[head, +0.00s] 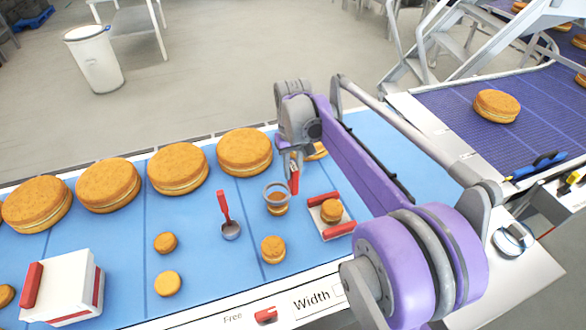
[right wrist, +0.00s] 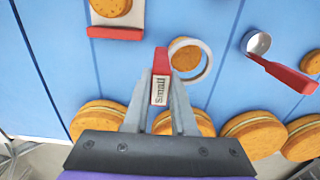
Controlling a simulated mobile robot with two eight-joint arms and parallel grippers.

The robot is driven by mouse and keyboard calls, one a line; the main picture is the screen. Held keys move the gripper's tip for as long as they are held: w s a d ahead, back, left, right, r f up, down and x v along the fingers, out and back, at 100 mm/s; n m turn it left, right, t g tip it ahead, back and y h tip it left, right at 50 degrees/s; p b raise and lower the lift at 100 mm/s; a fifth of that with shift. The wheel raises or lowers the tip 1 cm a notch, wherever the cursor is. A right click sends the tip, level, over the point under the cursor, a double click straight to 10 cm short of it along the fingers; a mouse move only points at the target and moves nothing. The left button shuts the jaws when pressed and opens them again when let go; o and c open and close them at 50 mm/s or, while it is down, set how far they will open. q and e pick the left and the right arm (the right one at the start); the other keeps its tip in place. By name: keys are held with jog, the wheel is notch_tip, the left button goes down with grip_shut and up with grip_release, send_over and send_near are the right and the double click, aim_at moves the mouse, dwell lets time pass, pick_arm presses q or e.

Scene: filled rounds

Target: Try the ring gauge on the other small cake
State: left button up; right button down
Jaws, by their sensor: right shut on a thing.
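My right gripper (head: 292,172) is shut on the red handle of the ring gauge (head: 266,194). In the right wrist view, the fingers (right wrist: 160,100) grip the handle, whose label reads "small", and the pale ring (right wrist: 208,65) sticks out beyond it. A small cake (head: 277,211) is directly under the ring. It shows through the ring in the right wrist view (right wrist: 185,57), off centre to the left. I cannot tell whether ring and cake touch. Another small cake (head: 273,249) lies nearer the front edge. My left gripper is not in view.
A small cake (head: 331,210) sits on a white holder with red ends (head: 317,199). A red-handled scoop (head: 230,230) lies left of the ring. Large cakes (head: 178,168) line the far edge. More small cakes (head: 165,242) and a white box (head: 75,285) are at left.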

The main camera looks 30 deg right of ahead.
aim_at(293, 185)
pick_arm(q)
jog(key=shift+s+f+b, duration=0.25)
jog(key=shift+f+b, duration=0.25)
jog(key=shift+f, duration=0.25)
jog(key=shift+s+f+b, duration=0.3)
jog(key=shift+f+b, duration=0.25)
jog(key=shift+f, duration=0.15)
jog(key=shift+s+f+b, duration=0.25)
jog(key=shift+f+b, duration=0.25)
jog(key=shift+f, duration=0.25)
pick_arm(e)
jog(key=shift+f, duration=3.2)
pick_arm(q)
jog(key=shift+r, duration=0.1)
pick_arm(e)
jog(key=shift+r, duration=0.1)
